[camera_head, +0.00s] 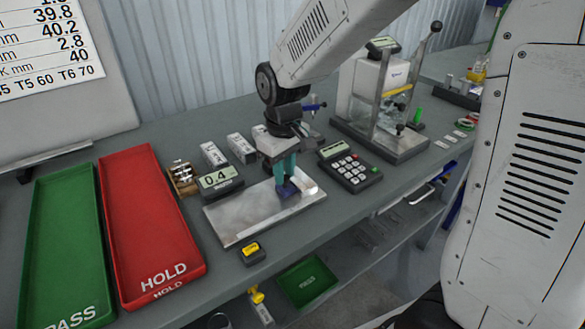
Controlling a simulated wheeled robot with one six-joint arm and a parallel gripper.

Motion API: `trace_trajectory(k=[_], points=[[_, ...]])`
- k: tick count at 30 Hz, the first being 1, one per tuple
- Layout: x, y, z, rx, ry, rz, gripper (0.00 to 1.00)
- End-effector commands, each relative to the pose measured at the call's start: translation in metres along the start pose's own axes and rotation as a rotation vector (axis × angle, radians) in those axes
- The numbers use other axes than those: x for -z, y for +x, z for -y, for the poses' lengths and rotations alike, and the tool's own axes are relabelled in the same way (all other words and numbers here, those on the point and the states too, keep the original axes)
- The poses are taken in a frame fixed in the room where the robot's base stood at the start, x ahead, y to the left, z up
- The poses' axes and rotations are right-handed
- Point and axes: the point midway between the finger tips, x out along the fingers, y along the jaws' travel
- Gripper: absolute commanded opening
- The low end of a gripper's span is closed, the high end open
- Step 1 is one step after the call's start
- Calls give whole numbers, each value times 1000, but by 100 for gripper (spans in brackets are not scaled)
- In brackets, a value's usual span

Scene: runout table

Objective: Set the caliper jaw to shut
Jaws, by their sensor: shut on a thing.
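My gripper (286,168) points down over the pale metal plate (237,221) in the middle of the table. Its teal fingers are shut on a small dark blue block (288,190) at the plate's right part. The block looks like the sliding caliper jaw, but its shape is partly hidden by the fingers. A small display (217,178) reading 0.4 stands at the plate's back left edge. I cannot tell whether the jaw touches another jaw face.
A red HOLD tray (150,220) and a green PASS tray (62,245) lie at the left. A keypad unit (350,170) sits right of the plate, with a clear-walled instrument (385,95) behind it. A small yellow-topped block (251,251) lies in front.

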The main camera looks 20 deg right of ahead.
Motion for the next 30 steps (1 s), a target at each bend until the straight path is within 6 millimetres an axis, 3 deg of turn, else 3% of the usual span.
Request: trace_trajectory(k=[8,9,11,20,30], points=[[0,-1,-4,-6,1,-3,0],[0,-1,-5,-6,1,-3,32],[0,-1,-4,-6,1,-3,43],[1,-3,-1,-4,-2,-3,43],[1,-54,-3,-5,0,-6,43]])
